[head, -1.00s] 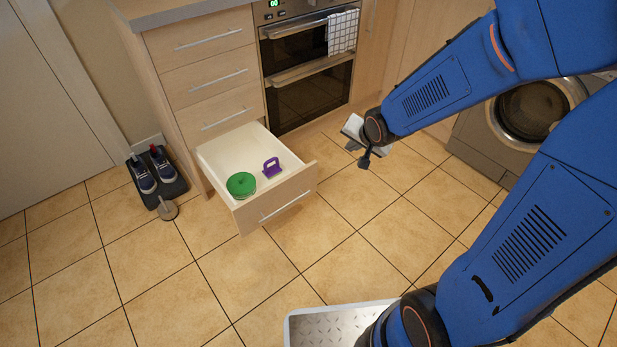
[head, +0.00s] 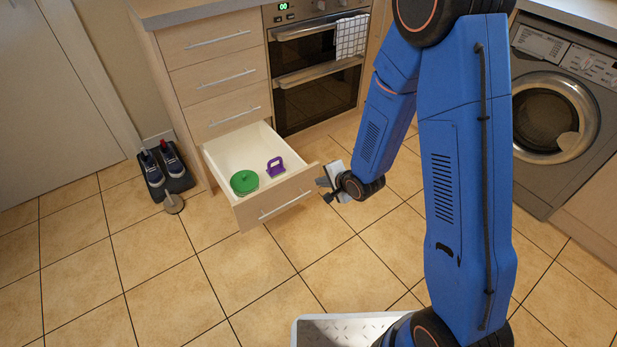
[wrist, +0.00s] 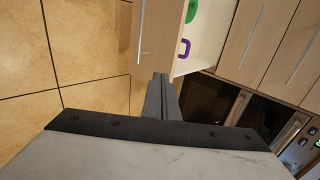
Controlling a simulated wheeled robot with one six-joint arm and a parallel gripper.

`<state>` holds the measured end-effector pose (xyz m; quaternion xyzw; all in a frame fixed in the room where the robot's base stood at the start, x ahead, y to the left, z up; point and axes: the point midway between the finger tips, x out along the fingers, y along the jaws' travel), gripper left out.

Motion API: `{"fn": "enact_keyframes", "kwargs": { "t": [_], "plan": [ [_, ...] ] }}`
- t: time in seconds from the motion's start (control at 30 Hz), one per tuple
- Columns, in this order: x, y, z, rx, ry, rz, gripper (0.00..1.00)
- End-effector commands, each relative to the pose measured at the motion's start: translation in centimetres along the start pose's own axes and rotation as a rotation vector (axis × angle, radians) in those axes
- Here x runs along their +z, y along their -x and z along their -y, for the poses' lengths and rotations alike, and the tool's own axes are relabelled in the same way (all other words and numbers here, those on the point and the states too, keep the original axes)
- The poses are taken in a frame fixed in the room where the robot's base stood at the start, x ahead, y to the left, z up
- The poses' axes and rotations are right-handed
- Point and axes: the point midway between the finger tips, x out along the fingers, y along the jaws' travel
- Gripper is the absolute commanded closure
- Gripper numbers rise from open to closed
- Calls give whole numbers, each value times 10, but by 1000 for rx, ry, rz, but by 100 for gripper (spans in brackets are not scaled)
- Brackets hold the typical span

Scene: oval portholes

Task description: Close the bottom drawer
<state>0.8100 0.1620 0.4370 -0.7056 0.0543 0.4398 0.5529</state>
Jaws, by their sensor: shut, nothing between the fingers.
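The bottom drawer (head: 272,205) is pulled out from the wooden cabinet in the head view, with a silver bar handle on its front. A green round lidded container (head: 244,182) and a purple object with a handle (head: 276,167) lie inside it. My gripper (head: 324,190) is just right of the drawer front's right end. In the wrist view, my gripper (wrist: 161,80) is shut and empty, its fingers pointing at the edge of the drawer front (wrist: 153,35). I cannot tell whether they touch. The purple object (wrist: 184,47) shows partly there.
Three shut drawers (head: 215,73) are above. An oven (head: 315,70) with a checked towel stands to the right, and a washing machine (head: 560,115) further right. Shoes on a dark mat (head: 180,183) and a doorstop-like object (head: 174,203) lie left. The tiled floor in front is clear.

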Motion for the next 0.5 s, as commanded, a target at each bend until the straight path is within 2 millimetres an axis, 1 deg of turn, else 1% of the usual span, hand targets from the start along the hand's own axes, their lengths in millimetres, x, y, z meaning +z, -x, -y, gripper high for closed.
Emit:
{"fn": "enact_keyframes", "kwargs": {
  "t": [0.17,0.27,0.5],
  "plan": [
    [1,-11,-1,0,-4,2,100],
    [1,-22,-1,0,-3,2,100],
    [0,-57,0,0,-3,1,100]
  ]
}}
